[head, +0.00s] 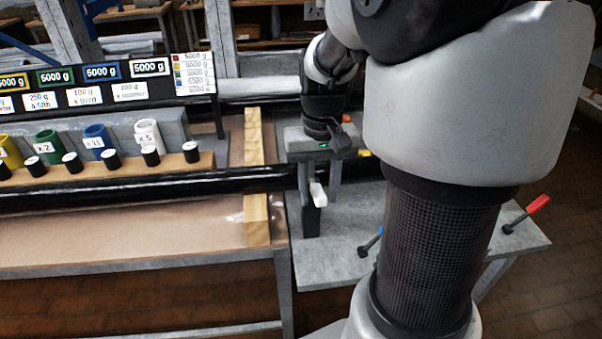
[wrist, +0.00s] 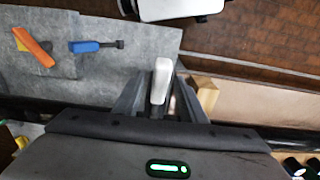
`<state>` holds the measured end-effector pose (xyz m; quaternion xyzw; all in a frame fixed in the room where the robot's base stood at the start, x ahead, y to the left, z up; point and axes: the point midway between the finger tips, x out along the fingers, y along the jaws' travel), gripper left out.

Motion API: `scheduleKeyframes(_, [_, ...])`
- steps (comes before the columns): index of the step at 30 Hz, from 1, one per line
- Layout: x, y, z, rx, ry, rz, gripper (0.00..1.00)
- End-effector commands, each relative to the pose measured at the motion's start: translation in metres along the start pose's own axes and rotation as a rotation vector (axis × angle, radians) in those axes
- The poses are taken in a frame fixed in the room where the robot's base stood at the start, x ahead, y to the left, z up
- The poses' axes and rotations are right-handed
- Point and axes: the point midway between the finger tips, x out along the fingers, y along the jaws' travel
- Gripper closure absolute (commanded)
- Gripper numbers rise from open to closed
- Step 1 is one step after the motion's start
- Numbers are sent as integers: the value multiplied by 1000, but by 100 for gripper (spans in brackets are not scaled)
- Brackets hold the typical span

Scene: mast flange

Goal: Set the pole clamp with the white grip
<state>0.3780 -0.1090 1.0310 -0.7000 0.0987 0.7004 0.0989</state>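The white grip (head: 317,194) of the pole clamp sticks out near the right end of the black pole (head: 150,190), beside the wooden post. In the wrist view the white grip (wrist: 161,80) stands between the two fingers of my gripper (wrist: 158,98), with a finger on each side. My gripper (head: 318,183) points down over the clamp, and its fingers look spread with gaps beside the grip. Most of the clamp body is hidden behind my gripper and the grip. Whether a finger touches the grip cannot be told.
A blue-handled lever (head: 371,243) and a red-handled lever (head: 538,204) are on the grey table (head: 335,262) at right. They are partly near my arm. A light wooden post (head: 256,175) stands just left of the clamp. Several coloured cups and black-and-white cylinders stand further left.

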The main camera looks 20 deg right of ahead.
Motion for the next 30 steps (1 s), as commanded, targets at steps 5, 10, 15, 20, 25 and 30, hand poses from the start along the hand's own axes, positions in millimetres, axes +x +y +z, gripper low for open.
scheduleKeyframes(5, [0, 0, 0, 0, 0, 0, 78])
scheduleKeyframes(10, [0, 0, 0, 0, 1, 0, 100])
scheduleKeyframes(15, [-1, 0, 0, 0, 0, 0, 100])
scheduleKeyframes(20, [-5, 0, -1, 0, -18, 0, 100])
scheduleKeyframes(25, [-14, 0, -2, 0, -86, 0, 100])
scheduleKeyframes(30, [-27, 0, 0, -1, -206, 0, 100])
